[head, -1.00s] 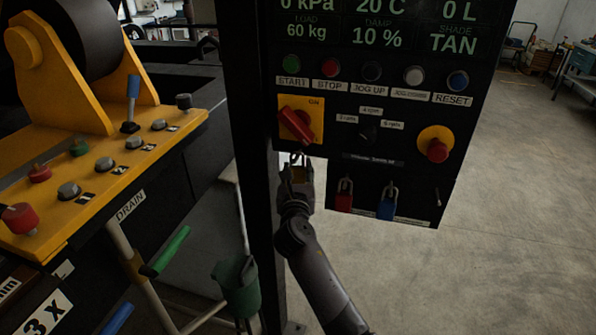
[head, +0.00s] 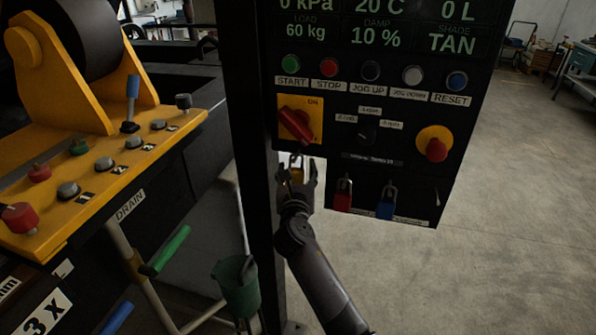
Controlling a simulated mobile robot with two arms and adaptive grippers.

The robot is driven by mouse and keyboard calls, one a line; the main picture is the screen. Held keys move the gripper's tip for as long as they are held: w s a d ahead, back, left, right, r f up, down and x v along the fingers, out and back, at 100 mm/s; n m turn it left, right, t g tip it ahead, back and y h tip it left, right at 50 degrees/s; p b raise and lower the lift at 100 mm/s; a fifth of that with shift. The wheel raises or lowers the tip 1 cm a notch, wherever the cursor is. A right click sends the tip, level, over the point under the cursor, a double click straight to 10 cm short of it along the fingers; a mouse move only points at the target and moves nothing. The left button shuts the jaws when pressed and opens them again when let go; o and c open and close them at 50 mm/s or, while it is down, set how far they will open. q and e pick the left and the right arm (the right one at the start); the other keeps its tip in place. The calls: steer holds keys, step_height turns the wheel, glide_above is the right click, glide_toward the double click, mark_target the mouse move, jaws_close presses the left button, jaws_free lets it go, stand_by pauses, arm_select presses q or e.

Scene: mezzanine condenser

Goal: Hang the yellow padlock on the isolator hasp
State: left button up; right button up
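The yellow padlock (head: 297,175) is upright just below the isolator, its shackle up at the hasp (head: 296,156). The shackle seems to pass through the hasp, but the detail is too small to be sure. The isolator (head: 314,108) has a red handle on a yellow plate marked ON. My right gripper (head: 297,176) comes from below, its fingers spread on either side of the padlock. The fingers look apart from the padlock body, and the gripper partly hides its lower end. My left gripper is not in view.
Red (head: 343,198) and blue (head: 387,204) padlocks hang at the panel's lower edge. A red stop knob on a yellow disc (head: 435,145) is to the right. A dark post (head: 250,150) stands close left of my arm. A green holder (head: 238,290) is lower left.

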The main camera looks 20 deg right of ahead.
steer(key=shift+o, duration=0.3)
steer(key=shift+s+a+f, duration=0.1)
steer(key=shift+s, duration=0.15)
steer(key=v, duration=1.1)
step_height(320, 180, down, 22)
steer(key=s+a+m+g+y, duration=0.2)
steer(key=m+g+y, duration=0.1)
steer(key=m+g, duration=0.1)
steer(key=s+d+f+m+g+y, duration=0.1)
steer(key=s+f+m+g, duration=0.1)
steer(key=s+f+m, duration=0.5)
steer(key=s+f+g+y+b, duration=0.15)
steer(key=s+f, duration=0.35)
steer(key=f, duration=0.6)
steer(key=s+d+f+m+g, duration=0.1)
steer(key=s+f+m+g, duration=0.3)
steer(key=f, duration=0.5)
steer(key=s+d+f+m+g, duration=0.1)
steer(key=s+f+m, duration=0.4)
steer(key=s, duration=0.6)
steer(key=s+d+f+m+g, duration=0.2)
steer(key=s+f+m, duration=0.3)
steer(key=s, duration=0.6)
steer(key=s+d+f+m+g, duration=0.1)
steer(key=s+d+f+m, duration=0.2)
steer(key=s, duration=0.8)
step_height(320, 180, down, 2)
steer(key=shift+s+f+m, duration=0.2)
steer(key=shift+s+m, duration=0.05)
steer(key=shift+m, duration=0.65)
